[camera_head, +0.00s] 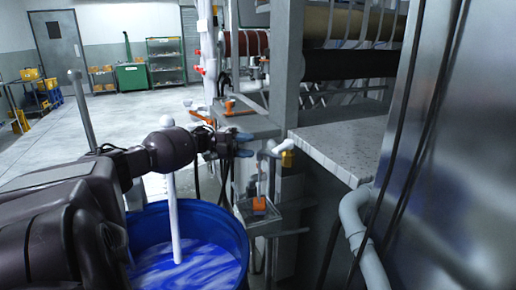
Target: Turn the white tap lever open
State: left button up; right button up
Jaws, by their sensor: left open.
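The white tap lever (284,146) is a small pale piece just right of the picture's middle, with a yellow part (287,159) beneath it. It sits at the side of the grey machine, beside a pale pipe. My left gripper (247,145) reaches in from the left at about the same height. Its two bluish fingers are open and point right toward the lever. A gap shows between the fingertips and the lever, and I see nothing held. My right gripper is not in view.
A blue barrel (240,232) with blue-white liquid and a white rod (173,215) stands below my left arm. An orange handle (230,105) and an orange-topped box (260,205) are close by. A grey ledge (345,146) and metal panel (455,160) bound the right.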

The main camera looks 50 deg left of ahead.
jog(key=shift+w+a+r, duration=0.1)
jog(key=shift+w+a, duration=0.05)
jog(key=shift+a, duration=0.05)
